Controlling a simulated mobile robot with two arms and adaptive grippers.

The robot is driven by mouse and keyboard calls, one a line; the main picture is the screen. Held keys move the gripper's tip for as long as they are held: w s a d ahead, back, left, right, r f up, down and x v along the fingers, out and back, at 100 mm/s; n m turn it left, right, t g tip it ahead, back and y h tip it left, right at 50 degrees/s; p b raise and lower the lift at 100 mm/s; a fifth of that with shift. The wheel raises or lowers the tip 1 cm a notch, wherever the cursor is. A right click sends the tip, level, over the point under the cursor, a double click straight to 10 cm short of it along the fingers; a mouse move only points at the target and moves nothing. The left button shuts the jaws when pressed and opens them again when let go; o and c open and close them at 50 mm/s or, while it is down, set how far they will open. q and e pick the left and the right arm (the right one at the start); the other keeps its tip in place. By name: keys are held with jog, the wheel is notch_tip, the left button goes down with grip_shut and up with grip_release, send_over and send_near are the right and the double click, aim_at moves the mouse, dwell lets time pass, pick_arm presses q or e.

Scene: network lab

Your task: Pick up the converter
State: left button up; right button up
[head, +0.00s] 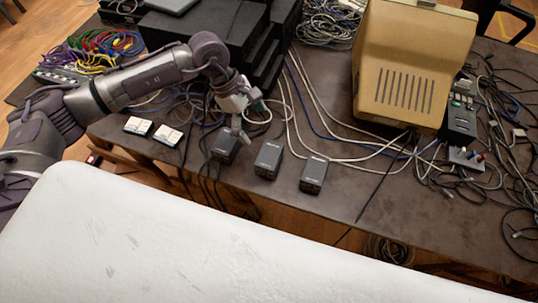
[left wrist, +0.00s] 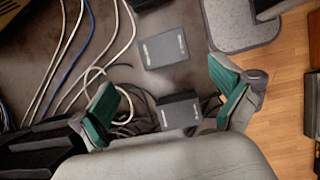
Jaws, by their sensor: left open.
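Three dark grey box-shaped converters stand in a row near the front edge of the table: a left one (head: 223,148), a middle one (head: 268,159) and a right one (head: 314,174). My left gripper (head: 247,118) is above the left converter and covers part of its upper side. In the left wrist view, my left gripper (left wrist: 167,102) has its green-padded fingers wide apart. The left converter (left wrist: 178,111) lies between them in the picture, partly hidden by the gripper's body. The middle converter (left wrist: 165,48) lies beyond the fingertips. My right gripper is not in view.
Two small white boxes (head: 153,130) lie left of the converters. White and blue cables (head: 310,125) run behind them. A beige monitor (head: 408,65) stands at the back right, with tangled black cables (head: 500,130) beside it. Black equipment (head: 210,35) stands behind the arm.

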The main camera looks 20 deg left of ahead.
pick_arm(q)
jog(key=p, duration=0.2)
send_over(269, 154)
jog(key=a, duration=0.1)
notch_tip(269, 154, down, 8)
jog(key=shift+a+r, duration=0.1)
jog(key=x, duration=0.1)
jog(key=p+x, duration=0.2)
jog(key=x, duration=0.1)
jog(key=shift+a+f, duration=0.2)
jog(key=shift+a, duration=0.1)
jog(key=shift+d+f, duration=0.15)
jog(key=shift+f, duration=0.4)
jog(key=c, duration=1)
